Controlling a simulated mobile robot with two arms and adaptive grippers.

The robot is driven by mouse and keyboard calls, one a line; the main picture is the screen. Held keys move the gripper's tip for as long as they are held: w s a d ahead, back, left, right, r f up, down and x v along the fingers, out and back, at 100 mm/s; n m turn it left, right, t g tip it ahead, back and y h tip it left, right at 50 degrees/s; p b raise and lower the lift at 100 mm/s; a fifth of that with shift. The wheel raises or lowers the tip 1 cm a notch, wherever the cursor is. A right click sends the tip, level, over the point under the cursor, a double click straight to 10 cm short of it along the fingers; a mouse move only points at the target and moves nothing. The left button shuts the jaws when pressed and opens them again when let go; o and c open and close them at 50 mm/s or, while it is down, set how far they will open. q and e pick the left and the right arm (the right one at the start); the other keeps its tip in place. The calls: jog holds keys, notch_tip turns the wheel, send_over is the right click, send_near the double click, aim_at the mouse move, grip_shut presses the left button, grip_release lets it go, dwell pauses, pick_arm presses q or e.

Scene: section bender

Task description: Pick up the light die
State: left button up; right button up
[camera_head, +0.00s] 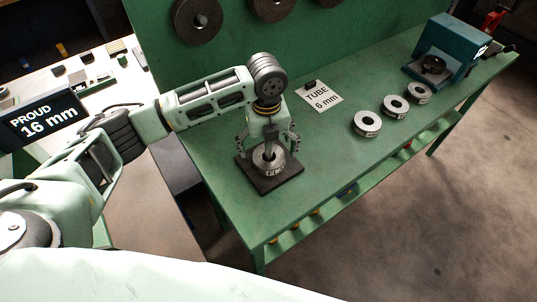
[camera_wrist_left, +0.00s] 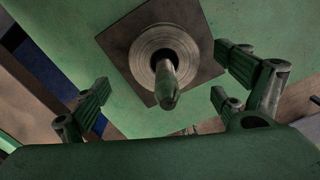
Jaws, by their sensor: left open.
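A silver ring-shaped die (camera_head: 269,160) sits around an upright post on a square dark plate (camera_head: 254,181) at the near end of the green bench. Lettering on its front rim is too small to read surely. My left gripper (camera_head: 268,148) is directly above it, pointing down, open, with fingers on either side. In the left wrist view, the die (camera_wrist_left: 150,44) lies around the post (camera_wrist_left: 166,84), beyond the spread, empty fingers. Three similar dies lie in a row on the bench (camera_head: 367,123) (camera_head: 395,106) (camera_head: 419,92); which one is the light die I cannot tell. My right gripper is not in view.
A white card reading "TUBE 6 mm" (camera_head: 320,98) lies on the green bench (camera_head: 330,155). A teal machine (camera_head: 447,50) stands at the far end. Dark discs (camera_head: 197,18) hang on the green back panel. A sign reads "PROUD 16 mm" (camera_head: 42,118) at left.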

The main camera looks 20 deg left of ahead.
aim_at(268, 154)
pick_arm(q)
jog(key=f, duration=0.2)
jog(key=shift+w+d+f+p, duration=0.1)
jog(key=shift+w+f+p, duration=0.15)
jog(key=shift+f+p, duration=0.15)
jog(key=shift+w+f, duration=0.1)
jog(key=shift+f, duration=0.45)
jog(key=c, duration=0.7)
jog(key=shift+c, duration=0.9)
jog(key=c, duration=0.6)
jog(key=shift+c, duration=0.5)
jog(key=shift+r, duration=0.15)
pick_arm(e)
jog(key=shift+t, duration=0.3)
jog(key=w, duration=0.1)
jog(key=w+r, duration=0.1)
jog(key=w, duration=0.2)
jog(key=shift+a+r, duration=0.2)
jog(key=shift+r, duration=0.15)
